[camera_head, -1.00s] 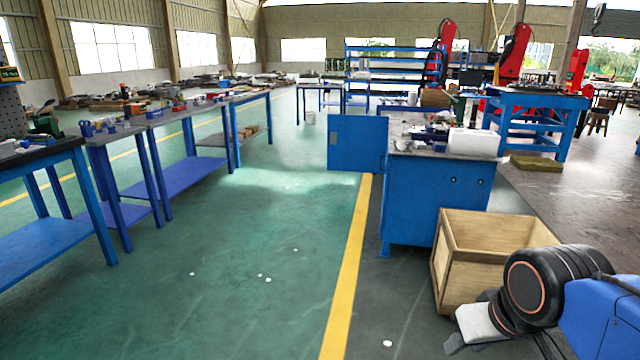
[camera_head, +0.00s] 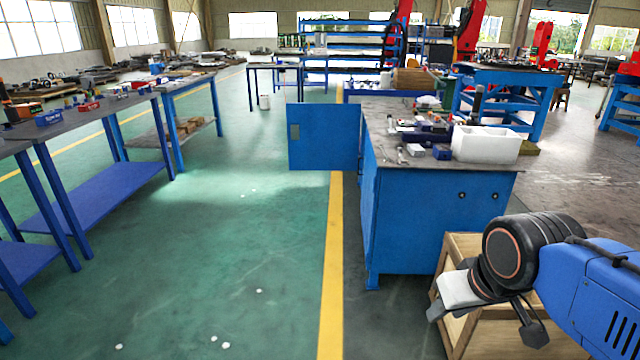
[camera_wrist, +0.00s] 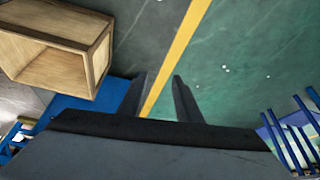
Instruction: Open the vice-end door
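A blue cabinet workbench (camera_head: 440,225) stands right of the yellow floor line in the head view. A flat blue door panel (camera_head: 338,140) sticks out to the left from its left side, swung open, with a small grey plate (camera_head: 294,131) near its free edge. I cannot tell whether this is the vice-end door; the cabinet's left side shows only at a steep angle. My gripper (camera_head: 485,322) hangs at the lower right, short of the bench. In the wrist view my gripper (camera_wrist: 159,78) has its fingers apart with nothing between them.
An open wooden crate (camera_head: 462,258) stands behind my arm, in front of the bench; it also shows in the wrist view (camera_wrist: 50,58). A white box (camera_head: 487,145) and tools lie on the bench top. Blue tables (camera_head: 95,200) line the left.

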